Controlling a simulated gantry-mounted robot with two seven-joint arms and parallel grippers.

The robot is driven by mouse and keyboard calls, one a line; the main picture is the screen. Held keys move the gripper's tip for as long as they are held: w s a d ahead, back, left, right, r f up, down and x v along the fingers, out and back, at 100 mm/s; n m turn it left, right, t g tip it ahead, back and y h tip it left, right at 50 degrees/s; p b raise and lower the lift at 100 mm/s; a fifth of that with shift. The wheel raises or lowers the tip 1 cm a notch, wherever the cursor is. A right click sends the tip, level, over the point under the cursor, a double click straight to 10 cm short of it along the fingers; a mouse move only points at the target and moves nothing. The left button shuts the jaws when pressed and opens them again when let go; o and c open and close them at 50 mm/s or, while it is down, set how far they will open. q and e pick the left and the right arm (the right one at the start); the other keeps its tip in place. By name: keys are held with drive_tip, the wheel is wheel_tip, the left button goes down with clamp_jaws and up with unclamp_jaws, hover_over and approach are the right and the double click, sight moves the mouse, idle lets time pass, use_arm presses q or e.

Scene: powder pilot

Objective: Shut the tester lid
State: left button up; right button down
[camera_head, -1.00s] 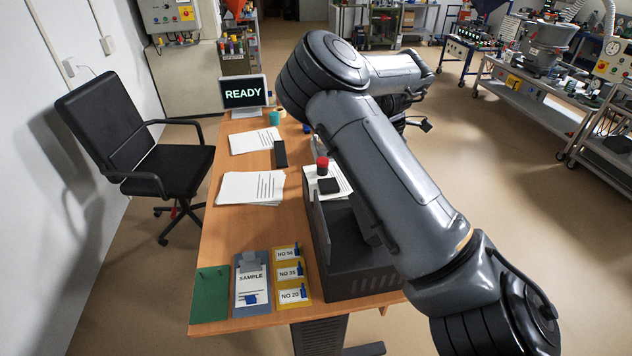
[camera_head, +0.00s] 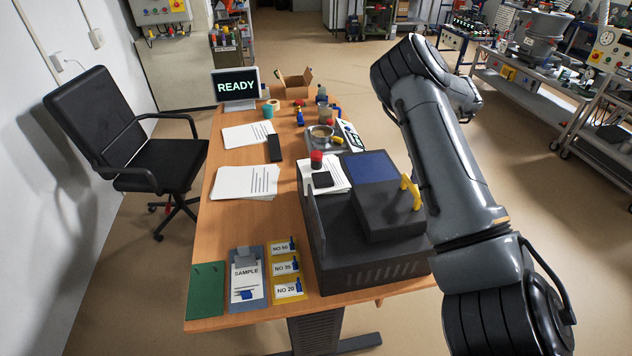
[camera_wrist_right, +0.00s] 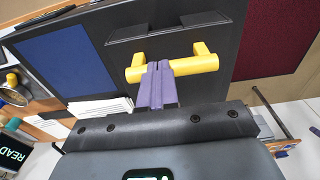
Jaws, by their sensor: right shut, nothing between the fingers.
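The tester is a dark grey box (camera_head: 370,272) at the near right of the desk. Its dark lid (camera_head: 398,228) has a blue panel (camera_head: 372,166) and a yellow handle (camera_head: 411,192) on its right side. The lid appears lowered over the box; I cannot tell whether it is fully seated. In the right wrist view, my right gripper (camera_wrist_right: 158,66) has its purple fingers shut together, empty, in front of the yellow handle (camera_wrist_right: 180,68). I cannot tell whether they touch it. In the head view my forearm hides this gripper. My left gripper is not in view.
Papers (camera_head: 245,183), a black item (camera_head: 275,148) and a READY screen (camera_head: 236,88) are on the desk. A clipboard (camera_head: 247,275), a green mat (camera_head: 206,290) and labelled cards (camera_head: 287,268) lie at its near edge. A red-topped object (camera_head: 316,158) stands behind the tester. An office chair (camera_head: 150,150) is at left.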

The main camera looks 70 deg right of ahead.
idle(0.3)
drive_tip(key=r+p, duration=0.3)
drive_tip(key=r, duration=0.1)
drive_tip(key=shift+w+r+p, duration=0.2)
drive_tip(key=shift+r+p, duration=0.15)
drive_tip(key=shift+r, duration=0.05)
drive_tip(key=s+d+r, duration=0.2)
drive_tip(key=s+r, duration=0.2)
drive_tip(key=r, duration=0.3)
drive_tip(key=shift+s+d+r+p, duration=0.15)
drive_tip(key=shift+s+d+p, duration=0.05)
drive_tip(key=shift+d+p, duration=0.15)
